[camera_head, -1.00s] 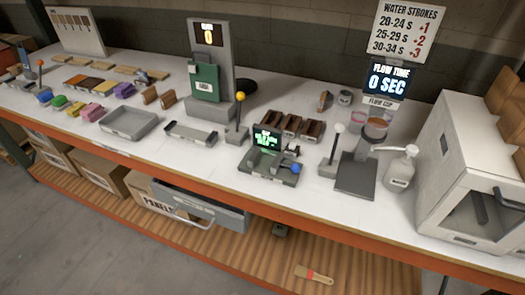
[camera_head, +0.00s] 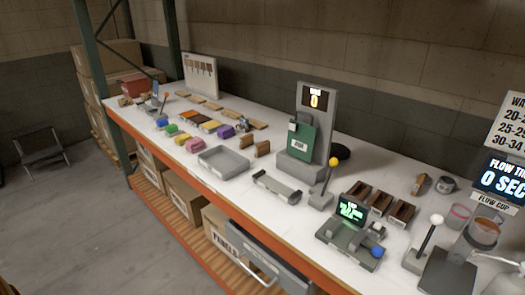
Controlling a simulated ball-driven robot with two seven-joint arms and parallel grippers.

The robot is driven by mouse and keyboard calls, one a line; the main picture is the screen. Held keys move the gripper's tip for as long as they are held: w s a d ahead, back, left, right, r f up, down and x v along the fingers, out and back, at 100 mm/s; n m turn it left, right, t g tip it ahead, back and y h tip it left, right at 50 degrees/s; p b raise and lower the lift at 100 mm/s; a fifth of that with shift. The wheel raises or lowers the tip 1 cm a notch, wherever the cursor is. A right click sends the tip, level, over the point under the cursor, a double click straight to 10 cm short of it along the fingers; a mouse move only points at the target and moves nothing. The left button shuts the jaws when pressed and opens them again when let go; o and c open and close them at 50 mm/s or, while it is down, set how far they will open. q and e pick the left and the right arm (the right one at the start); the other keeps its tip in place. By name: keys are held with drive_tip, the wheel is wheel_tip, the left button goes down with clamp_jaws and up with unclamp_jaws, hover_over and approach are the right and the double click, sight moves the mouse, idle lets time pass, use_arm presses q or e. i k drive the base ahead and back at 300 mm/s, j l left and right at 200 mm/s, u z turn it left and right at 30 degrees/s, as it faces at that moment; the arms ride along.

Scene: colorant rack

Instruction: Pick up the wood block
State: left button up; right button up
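Several wooden pieces are in view, and I cannot tell which one is the task's wood block. Two small brown wood blocks stand upright side by side behind the grey tray, one on the left (camera_head: 248,148) and one on the right (camera_head: 263,148). A small brown wooden piece (camera_head: 419,184) stands at the back right, beside a grey cup. Flat light wooden boards (camera_head: 230,114) lie in a row along the back left of the bench. Neither of my grippers shows in this view.
The long white bench (camera_head: 290,215) has an orange front edge. On it are a grey tray (camera_head: 223,163), colored blocks (camera_head: 194,146), a tall display stand (camera_head: 312,130), a scale-like device (camera_head: 350,235) and brown bins (camera_head: 379,202).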

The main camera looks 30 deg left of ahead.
sight(261, 149)
drive_tip(key=i+j+z, duration=0.1)
drive_tip(key=j, duration=0.3)
drive_tip(key=i+j+z, duration=0.1)
drive_tip(key=j, duration=0.3)
drive_tip(key=i+j+z, duration=0.1)
drive_tip(key=j, duration=0.35)
